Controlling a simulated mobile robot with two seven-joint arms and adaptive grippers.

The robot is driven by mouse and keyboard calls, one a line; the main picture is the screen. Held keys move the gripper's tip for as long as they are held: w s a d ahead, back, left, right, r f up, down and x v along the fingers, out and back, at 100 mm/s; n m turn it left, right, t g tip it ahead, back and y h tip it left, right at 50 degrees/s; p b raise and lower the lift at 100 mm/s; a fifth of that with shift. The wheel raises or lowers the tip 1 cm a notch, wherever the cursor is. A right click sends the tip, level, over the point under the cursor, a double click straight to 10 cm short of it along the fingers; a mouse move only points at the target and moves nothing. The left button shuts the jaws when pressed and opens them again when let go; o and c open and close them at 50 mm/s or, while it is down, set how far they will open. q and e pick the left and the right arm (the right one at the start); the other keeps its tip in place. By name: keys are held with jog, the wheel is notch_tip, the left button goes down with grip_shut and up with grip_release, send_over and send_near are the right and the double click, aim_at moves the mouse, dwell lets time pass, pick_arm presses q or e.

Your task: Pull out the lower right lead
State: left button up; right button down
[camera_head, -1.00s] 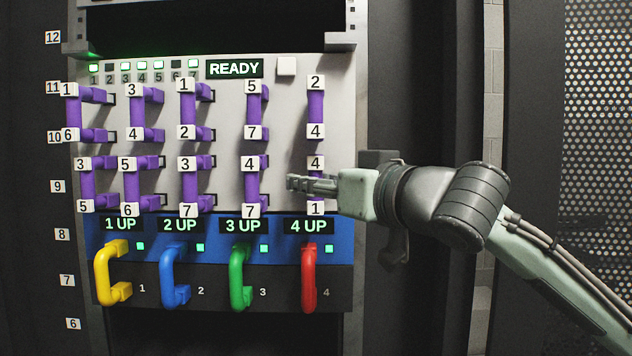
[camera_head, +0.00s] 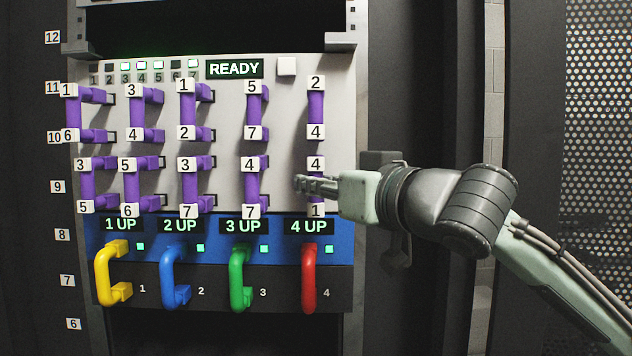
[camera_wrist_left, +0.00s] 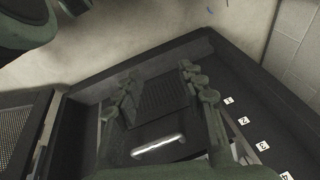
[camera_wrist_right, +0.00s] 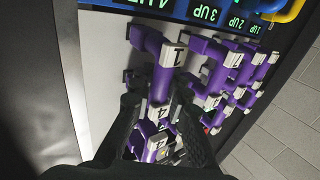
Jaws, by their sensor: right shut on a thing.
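The lower right lead is a purple handle with white tags, 4 at its top (camera_head: 316,163) and 1 at its bottom (camera_head: 318,209). It is at the right end of the lower row of the pale panel. My right gripper (camera_head: 312,185) reaches it from the right and hides its middle. In the right wrist view the fingers lie on either side of the purple lead (camera_wrist_right: 152,46), shut on it. Whether its ends are clear of the sockets is hard to tell. My left gripper (camera_wrist_left: 158,78) is open and empty, above a dark surface.
Other purple leads (camera_head: 254,187) stand close to the left, and another (camera_head: 316,108) above. Below are yellow, blue, green and red handles (camera_head: 309,280). A READY display (camera_head: 234,69) tops the panel. A rack upright (camera_head: 355,130) stands at the right.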

jog(key=shift+s+a+f, duration=0.1)
jog(key=shift+s, duration=0.65)
pick_arm(q)
jog(key=shift+w+f, duration=0.1)
jog(key=shift+f, duration=0.75)
pick_arm(e)
jog(key=c, duration=1.4)
grip_release()
jog(key=shift+c, duration=0.2)
jog(key=shift+s, duration=0.1)
jog(key=v, duration=0.7)
jog(key=shift+s+d, duration=0.2)
jog(key=shift+d, duration=0.05)
